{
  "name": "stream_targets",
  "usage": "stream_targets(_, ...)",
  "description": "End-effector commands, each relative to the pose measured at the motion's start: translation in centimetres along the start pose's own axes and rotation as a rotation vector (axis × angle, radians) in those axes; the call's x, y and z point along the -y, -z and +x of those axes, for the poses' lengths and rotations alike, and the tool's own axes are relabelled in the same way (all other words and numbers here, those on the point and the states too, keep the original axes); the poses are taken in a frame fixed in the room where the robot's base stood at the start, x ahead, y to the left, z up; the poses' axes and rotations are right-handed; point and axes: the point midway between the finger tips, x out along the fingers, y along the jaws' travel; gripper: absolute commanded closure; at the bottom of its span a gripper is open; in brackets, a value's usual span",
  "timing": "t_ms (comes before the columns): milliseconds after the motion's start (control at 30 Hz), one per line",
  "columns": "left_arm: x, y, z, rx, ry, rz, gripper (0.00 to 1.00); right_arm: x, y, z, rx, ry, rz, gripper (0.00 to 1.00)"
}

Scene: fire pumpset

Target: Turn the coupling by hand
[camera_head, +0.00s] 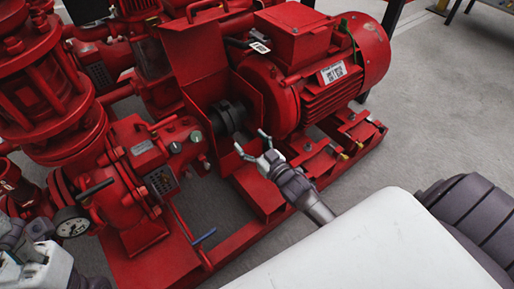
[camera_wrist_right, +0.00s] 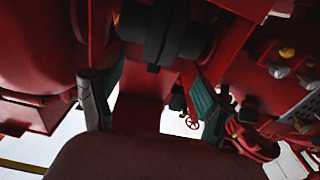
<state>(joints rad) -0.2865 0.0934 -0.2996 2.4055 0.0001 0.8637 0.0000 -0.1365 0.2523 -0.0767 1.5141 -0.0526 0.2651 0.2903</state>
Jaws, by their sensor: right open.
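The coupling (camera_head: 228,117) is a dark, ribbed cylinder between the red pump and the red motor (camera_head: 315,72), beneath an opened red guard. In the right wrist view the coupling (camera_wrist_right: 165,35) shows at the top, beyond the fingers. My right gripper (camera_head: 250,142) is open and empty, with its two fingers spread towards the coupling. It is a short way in front of the coupling, apart from it. The right gripper's fingers (camera_wrist_right: 148,100) also show in the wrist view, with nothing between them. Grey and white parts of my left arm show at the bottom left; its fingers cannot be made out.
A pressure gauge (camera_head: 72,222) and a blue-handled lever (camera_head: 204,237) are on the pump side. The red base frame (camera_head: 262,195) runs below the gripper.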

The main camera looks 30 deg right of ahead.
Motion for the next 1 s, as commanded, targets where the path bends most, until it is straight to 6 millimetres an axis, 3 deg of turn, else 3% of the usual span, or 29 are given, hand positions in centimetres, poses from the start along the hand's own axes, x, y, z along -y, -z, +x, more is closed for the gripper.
stream_targets(100, 0.0, 0.0, 0.0, 0.0, 0.0, 0.0, 0.56, 0.0, -0.1, -2.2, 0.002, -0.001, 0.0, 0.21)
stream_targets(300, 0.0, 0.0, 0.0, 0.0, 0.0, 0.0, 0.56, 0.0, 0.0, -3.8, -0.001, 0.0, -0.001, 0.21)
stream_targets(1000, 0.0, 0.0, 0.0, 0.0, 0.0, 0.0, 0.56, 0.0, 0.0, -4.0, 0.0, -0.001, -0.001, 0.21)
